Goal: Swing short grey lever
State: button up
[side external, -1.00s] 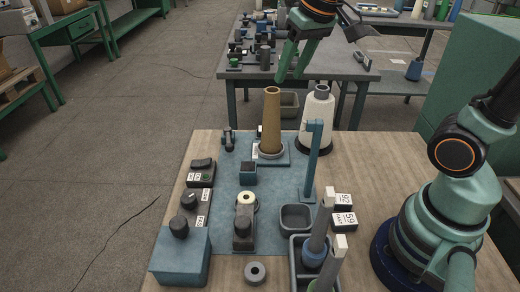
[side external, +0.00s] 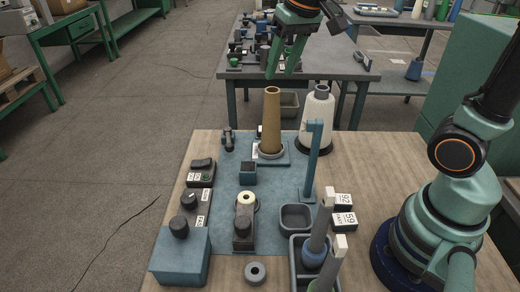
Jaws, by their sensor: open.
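My gripper (side external: 280,75) is open and empty, its green fingers pointing down in the air above the top of the brown cone (side external: 271,115). The cone stands upright on a blue-grey base at the back of the blue mat (side external: 225,165). A small dark grey upright part (side external: 228,140), which looks like the short lever, stands left of the cone at the mat's back left; its details are too small to tell. My gripper is above and to the right of it in the picture, apart from it.
A white cone (side external: 317,112) and a tall blue post (side external: 313,160) stand right of the brown cone. Control boxes with dark knobs (side external: 188,200) line the left edge. A grey bin (side external: 296,218) and a tray with upright sticks (side external: 318,240) are at the front. The wooden tabletop (side external: 375,165) is clear at right.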

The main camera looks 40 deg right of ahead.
jog(key=w+a+f+m+g, duration=0.2)
jog(key=w+f, duration=0.3)
jog(key=w, duration=0.5)
jog(key=m+g, duration=0.2)
jog(key=m, duration=0.1)
send_near(229, 143)
jog(key=f, duration=0.6)
jog(key=w+f, duration=0.1)
jog(key=f, duration=0.2)
jog(key=shift+d+f, duration=0.35)
grip_shut()
jog(key=shift+s+a+f, duration=0.1)
jog(key=shift+s+a, duration=0.05)
